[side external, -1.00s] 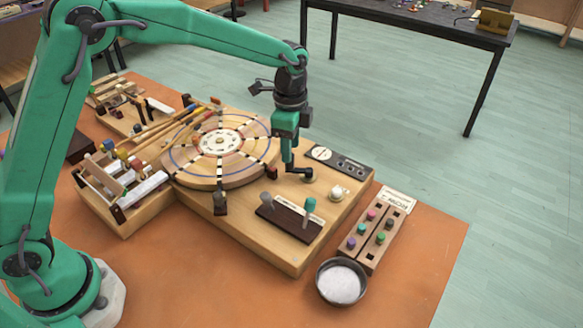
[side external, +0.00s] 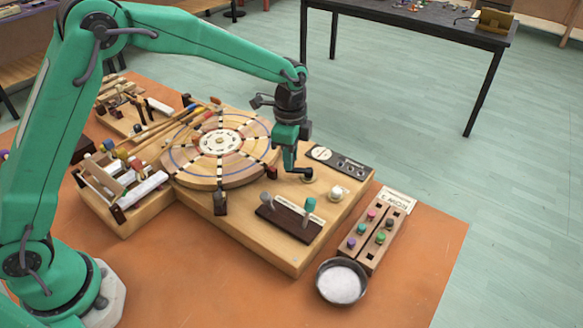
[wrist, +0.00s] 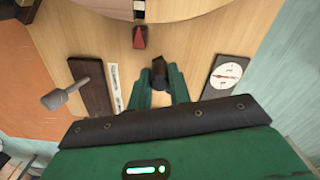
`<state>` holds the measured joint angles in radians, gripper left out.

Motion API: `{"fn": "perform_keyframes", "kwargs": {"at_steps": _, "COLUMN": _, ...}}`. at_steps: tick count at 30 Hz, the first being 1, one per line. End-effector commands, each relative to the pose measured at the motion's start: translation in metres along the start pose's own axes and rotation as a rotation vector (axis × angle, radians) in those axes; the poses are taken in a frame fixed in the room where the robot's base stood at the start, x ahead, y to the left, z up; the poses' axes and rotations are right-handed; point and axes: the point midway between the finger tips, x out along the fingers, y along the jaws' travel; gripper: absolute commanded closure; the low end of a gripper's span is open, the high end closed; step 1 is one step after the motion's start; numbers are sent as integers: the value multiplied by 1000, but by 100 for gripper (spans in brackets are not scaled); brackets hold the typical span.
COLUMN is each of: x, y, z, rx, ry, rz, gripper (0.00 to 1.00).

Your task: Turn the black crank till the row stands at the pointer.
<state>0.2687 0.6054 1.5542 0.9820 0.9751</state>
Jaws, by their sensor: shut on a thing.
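The black crank (side external: 302,173) is on the wooden board to the right of the disc. My gripper (side external: 289,170) points down at the crank's handle end. In the wrist view the dark crank knob (wrist: 159,73) sits between my two green fingers (wrist: 159,86), which are shut on it. The round wooden disc (side external: 186,156) has rows of dark and white pegs running out from its middle. The red pointer (side external: 273,171) stands at the disc's right edge. It also shows in the wrist view (wrist: 139,37), with a black and white row end close behind it.
A dark panel with a dial (side external: 340,160) and a white knob (side external: 337,193) lie right of the crank. A dark plate with two levers (side external: 289,224) is in front. A peg block (side external: 376,236) and metal bowl (side external: 341,282) stand at the right.

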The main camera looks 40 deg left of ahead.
Motion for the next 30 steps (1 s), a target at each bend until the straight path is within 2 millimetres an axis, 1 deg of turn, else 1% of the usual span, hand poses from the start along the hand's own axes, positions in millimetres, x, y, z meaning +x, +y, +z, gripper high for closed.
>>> {"fn": "perform_keyframes", "kwargs": {"at_steps": 8, "x": 0, "y": 2, "z": 0, "rx": -33, "ry": 0, "rz": 0, "gripper": 100}}
{"fn": "perform_keyframes", "kwargs": {"at_steps": 14, "x": -1, "y": 5, "z": -2, "rx": -117, "ry": 0, "rz": 0, "gripper": 100}}
{"fn": "perform_keyframes", "kwargs": {"at_steps": 20, "x": -1, "y": 11, "z": -5, "rx": -258, "ry": 1, "rz": -1, "gripper": 100}}
{"fn": "perform_keyframes", "kwargs": {"at_steps": 30, "x": -2, "y": 22, "z": -13, "rx": -571, "ry": 2, "rz": -1, "gripper": 100}}
